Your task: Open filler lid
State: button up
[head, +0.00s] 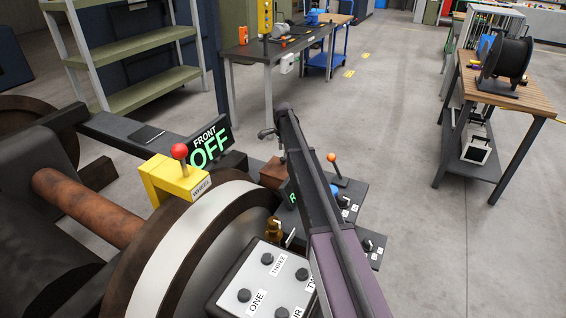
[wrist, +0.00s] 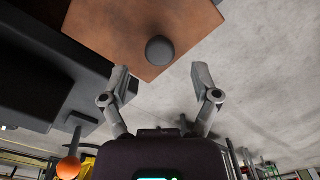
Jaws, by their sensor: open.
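A brown box-like block (head: 272,174) sits on the dark bench beside the wheel, partly hidden by my arm; I take it to be the filler. In the wrist view its reddish-brown flat top (wrist: 118,30) fills the upper middle, with a round dark grey knob (wrist: 160,50) on it. The top looks closed. My gripper (wrist: 161,80) is open and empty, its two fingers spread on either side below the knob in the picture, not touching it. In the head view my gripper (head: 272,138) is above the brown block.
An orange-knobbed lever (head: 332,158) is right of my arm. A numbered button box (head: 262,277) is in front. Open floor (head: 400,130) lies to the right.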

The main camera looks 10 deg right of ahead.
aim_at(280, 166)
jog(key=shift+f+b, duration=1.3)
jog(key=shift+f, duration=0.3)
jog(key=shift+c, duration=0.2)
grip_shut()
